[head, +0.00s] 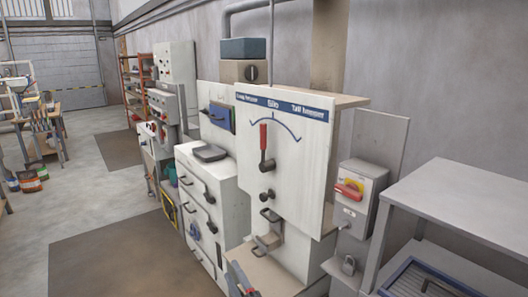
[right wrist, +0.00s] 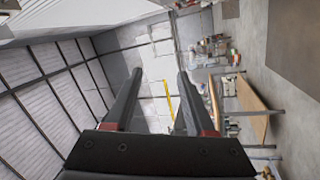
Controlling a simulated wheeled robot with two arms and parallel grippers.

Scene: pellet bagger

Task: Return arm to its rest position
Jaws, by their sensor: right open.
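My right gripper (right wrist: 160,74) shows in the right wrist view, with its two dark fingers spread apart and nothing between them. Red parts show near the finger bases. It points across open air toward a far light wall and touches nothing that I can see. My left gripper is not in view.
A pale panel (head: 313,160) with a red-handled lever (head: 264,146) stands ahead. A grey switch box (head: 354,198) with a red handle is right of it. A grey table (head: 465,205) is at the right. Floor (head: 95,200) is free at left.

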